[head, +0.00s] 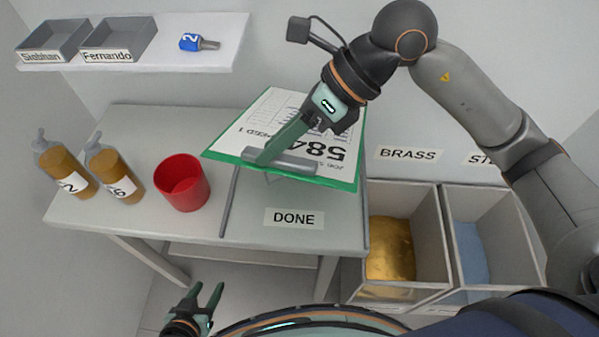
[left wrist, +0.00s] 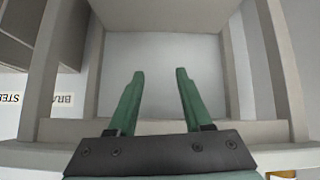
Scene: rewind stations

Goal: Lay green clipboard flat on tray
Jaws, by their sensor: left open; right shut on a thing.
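The green clipboard (head: 230,152) carries a white printed sheet and has a grey metal clip at its near edge. My right gripper (head: 264,158) is shut on it by this clip edge and holds it over the back of the DONE area. The clipboard looks raised and tilted; its exact height is hard to tell. It hides the back of the grey tray (head: 229,205), whose rim borders the bare surface labelled DONE on the right of the table. My left gripper (head: 208,296) is open and empty, low in front of the table; the left wrist view shows its spread fingers (left wrist: 158,85).
A red cup (head: 182,184) and two amber bottles (head: 68,170) (head: 115,178) stand on the table left of the tray. Open bins (head: 408,275) (head: 497,260) stand at right. A wall shelf (head: 165,62) holds two name-labelled trays and a blue object.

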